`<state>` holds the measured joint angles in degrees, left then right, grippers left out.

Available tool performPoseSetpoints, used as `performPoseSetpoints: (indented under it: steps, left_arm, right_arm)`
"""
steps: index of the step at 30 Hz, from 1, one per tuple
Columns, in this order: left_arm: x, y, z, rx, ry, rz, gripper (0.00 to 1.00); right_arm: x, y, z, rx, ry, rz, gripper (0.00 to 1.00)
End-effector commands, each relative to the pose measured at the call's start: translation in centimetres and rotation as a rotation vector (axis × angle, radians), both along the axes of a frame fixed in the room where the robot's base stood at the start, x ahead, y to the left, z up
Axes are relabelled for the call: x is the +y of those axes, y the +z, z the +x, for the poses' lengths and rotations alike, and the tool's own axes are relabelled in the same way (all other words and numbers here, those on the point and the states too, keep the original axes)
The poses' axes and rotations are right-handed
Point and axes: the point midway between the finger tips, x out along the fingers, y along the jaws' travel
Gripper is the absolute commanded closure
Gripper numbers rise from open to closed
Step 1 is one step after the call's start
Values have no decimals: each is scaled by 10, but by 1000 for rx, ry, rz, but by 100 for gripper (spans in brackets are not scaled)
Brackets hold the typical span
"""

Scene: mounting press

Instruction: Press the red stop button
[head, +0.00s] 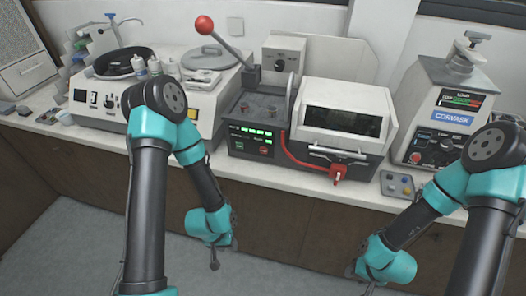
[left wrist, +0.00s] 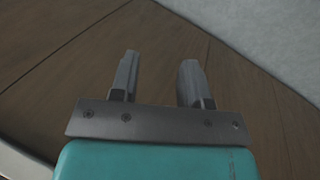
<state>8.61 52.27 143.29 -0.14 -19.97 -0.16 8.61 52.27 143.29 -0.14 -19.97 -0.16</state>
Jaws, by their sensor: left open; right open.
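A small red button (head: 237,147) shows on the black front panel of the lever machine (head: 258,128), beside green lights. Another red button (head: 447,144) shows on the lower panel of the white-and-grey machine (head: 430,95) at the right. I cannot tell which is the stop button. My left gripper (head: 214,262) hangs low in front of the cabinets, below the counter and apart from both buttons. The left wrist view shows its two fingers (left wrist: 158,75) apart with nothing between them. My right gripper (head: 366,284) is low at the front right, its fingers barely visible.
A long red-knobbed lever (head: 217,35) rises above the black machine. A white windowed unit (head: 342,115) with a red clamp handle (head: 338,173) stands beside it. A small button pad (head: 397,185) lies near the counter edge. A polishing machine (head: 110,97) stands left.

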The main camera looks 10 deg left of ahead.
Motion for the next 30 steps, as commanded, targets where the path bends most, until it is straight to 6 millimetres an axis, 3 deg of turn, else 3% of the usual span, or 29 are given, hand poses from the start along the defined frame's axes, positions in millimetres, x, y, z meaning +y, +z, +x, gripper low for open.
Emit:
performPoseSetpoints:
  steps: [8,21,30]
  left_arm:
    - [0,0,0,0,0,0,57]
    - [0,0,0,0,0,0,99]
    - [0,0,0,0,0,0,100]
  right_arm:
    - [0,0,0,0,0,0,57]
    - [0,0,0,0,0,0,57]
    - [0,0,0,0,0,0,57]
